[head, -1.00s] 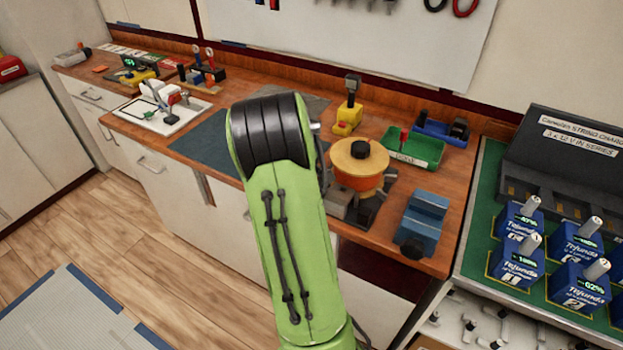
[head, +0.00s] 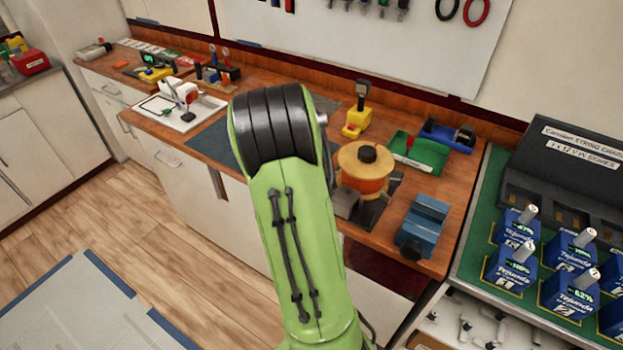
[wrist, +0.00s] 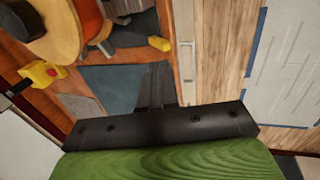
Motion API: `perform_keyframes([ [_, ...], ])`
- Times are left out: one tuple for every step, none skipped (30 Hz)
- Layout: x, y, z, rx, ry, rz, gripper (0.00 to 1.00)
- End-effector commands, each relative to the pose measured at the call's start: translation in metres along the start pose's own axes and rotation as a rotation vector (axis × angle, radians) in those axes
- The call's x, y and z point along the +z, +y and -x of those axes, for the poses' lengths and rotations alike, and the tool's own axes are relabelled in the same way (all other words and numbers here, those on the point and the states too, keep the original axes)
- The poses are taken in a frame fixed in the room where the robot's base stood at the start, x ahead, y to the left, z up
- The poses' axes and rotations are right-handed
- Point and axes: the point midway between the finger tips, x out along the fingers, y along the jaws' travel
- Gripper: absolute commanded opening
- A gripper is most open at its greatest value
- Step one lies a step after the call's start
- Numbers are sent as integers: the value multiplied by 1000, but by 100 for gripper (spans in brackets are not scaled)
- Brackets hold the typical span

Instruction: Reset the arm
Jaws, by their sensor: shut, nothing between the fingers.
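My arm (head: 300,230), green with black bands at its bent joint (head: 272,125), rises through the middle of the head view. My gripper is hidden behind it there. In the wrist view my gripper (wrist: 156,80) shows as dark fingers close together above a black bar, with nothing between them. The fingers are seen over the bench top and its front edge, apart from the objects around them.
The wooden bench (head: 395,245) holds an orange round device (head: 362,182), a blue vise (head: 424,225), a green tray (head: 418,152) and a yellow-based tool (head: 356,122). Numbered blue batteries (head: 510,268) stand on a green mat at right. Wooden floor (head: 150,235) is clear at left.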

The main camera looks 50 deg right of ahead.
Motion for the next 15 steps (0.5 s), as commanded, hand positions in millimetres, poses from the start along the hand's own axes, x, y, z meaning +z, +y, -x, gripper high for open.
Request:
perform_keyframes([
  [-3,3,21,0,1,1,0],
  [-5,3,26,0,1,2,0],
  [-7,3,32,0,1,2,0],
  [-8,3,36,0,0,1,0],
  [-8,3,38,1,0,1,0],
  [-9,2,40,0,-1,0,0],
  [-10,2,41,0,-1,-1,0],
  [-10,2,41,0,-1,-1,0],
  [-10,2,40,0,-1,-1,0],
  [-10,1,39,0,-1,-1,0],
  [-10,1,38,0,-1,-1,0],
  [-10,1,38,0,-1,-1,0],
  [-10,1,38,0,-1,-1,0],
  [-10,1,38,0,-1,-1,0],
  [-10,1,38,0,-1,-1,0],
])
